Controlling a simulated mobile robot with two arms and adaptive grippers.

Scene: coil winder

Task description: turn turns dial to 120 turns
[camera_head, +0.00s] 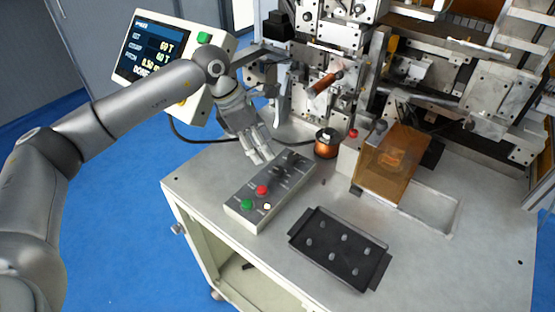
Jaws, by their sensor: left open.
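A grey control box (238,212) lies on the table's left part. Dark dials (277,171) sit on its far half, with a red button, a green button and a small white one on its near half. My left gripper (258,155) is open and empty, fingers pointing down, beside or just above the box's far left edge near the dials. I cannot tell whether it touches anything. I cannot read which dial is for turns. The screen (155,48) at top left shows 60 T on its upper lines. My right gripper is out of view.
A copper wire spool (326,143) stands right behind the box. The winding machine (325,85) fills the back. A brown panel (393,165) and a black tray with several pegs (340,250) are to the right. The table's front right (455,275) is clear.

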